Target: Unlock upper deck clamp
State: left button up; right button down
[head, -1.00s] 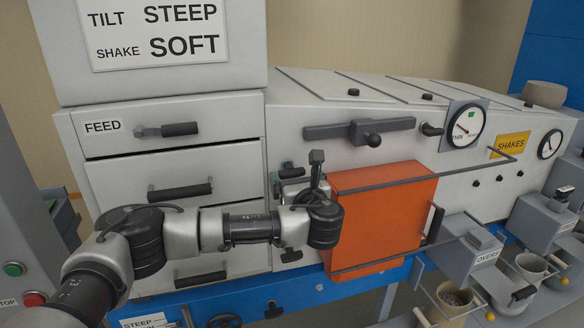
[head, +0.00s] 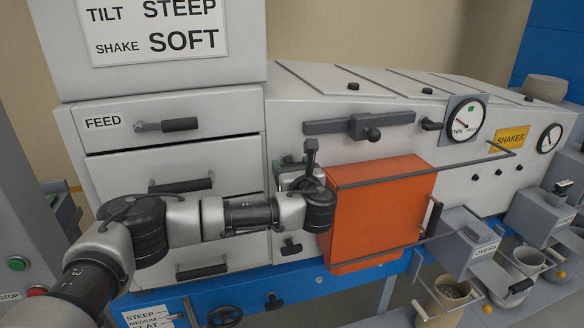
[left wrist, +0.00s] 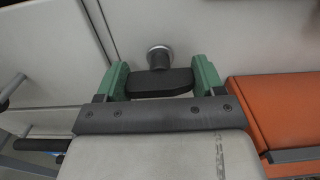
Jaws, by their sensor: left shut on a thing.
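My left gripper (left wrist: 160,84) is shut on a dark clamp handle (left wrist: 158,82) in the left wrist view. Its green fingers press on the two ends of the handle, which lies crosswise in that picture. A round metal collar and dark stem (left wrist: 160,57) join the handle to the pale panel. In the head view my left gripper (head: 292,181) is at the upper clamp, between the drawers and the orange box; my wrist hides most of the clamp. A similar lower clamp handle (head: 291,247) sits below it, apart from the gripper. My right gripper is not in view.
The orange box (head: 375,215) with a dark rail around it stands close to the right of my wrist. Drawers with dark handles, including the feed drawer (head: 165,124), are at the left. A dark bar with a knob (head: 365,127) is above right.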

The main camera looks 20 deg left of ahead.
pick_arm(q)
jog(key=shift+f, duration=0.1)
jog(key=n+b, duration=0.3)
jog(key=shift+f+n, duration=0.2)
jog(key=shift+n, duration=0.1)
jog(key=n+b, duration=0.4)
jog(key=n, duration=0.1)
jog(key=shift+n, duration=0.3)
jog(key=n+b, duration=0.3)
jog(key=n, duration=0.1)
jog(key=shift+r+n+b, duration=0.1)
jog(key=shift+n+b, duration=1.2)
jog(key=shift+n, duration=1.1)
jog(key=o, duration=0.9)
jog(key=shift+r, duration=0.1)
jog(key=shift+o, duration=0.2)
jog(key=shift+s, duration=0.1)
